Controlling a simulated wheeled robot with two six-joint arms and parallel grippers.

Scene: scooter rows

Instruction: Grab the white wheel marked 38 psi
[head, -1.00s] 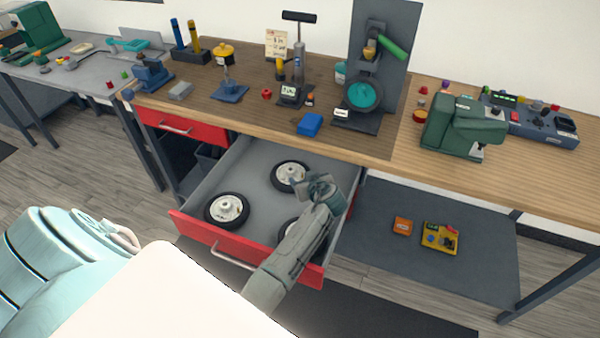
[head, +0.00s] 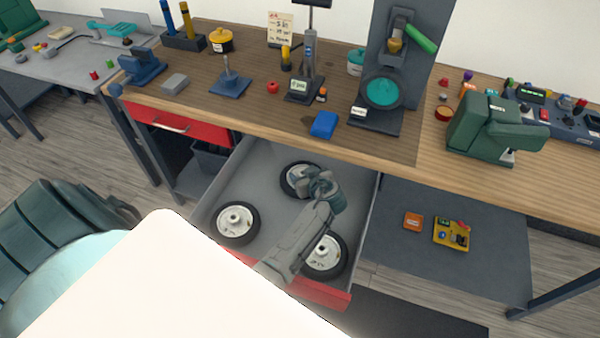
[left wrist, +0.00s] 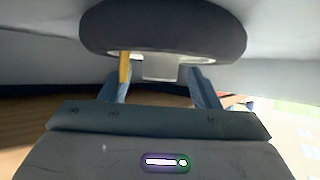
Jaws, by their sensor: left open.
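Three wheels with black tyres and white hubs lie in the open drawer. One is at the left (head: 236,223), one at the back (head: 291,181) and one at the front right (head: 325,258). Their markings are too small to read, so I cannot tell which says 38 psi. My left gripper (head: 318,181) is over the drawer, covering part of the back wheel. In the left wrist view its open fingers (left wrist: 160,78) point at a wheel (left wrist: 165,25), with a pale hub part between them. I cannot tell whether they touch it. My right gripper is not in view.
The red-fronted drawer (head: 334,294) is pulled out under the wooden workbench (head: 250,115). A blue block (head: 324,124), a stand with a teal disc (head: 382,91) and a green machine (head: 490,127) are on the bench. A low shelf (head: 455,273) holds small boxes.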

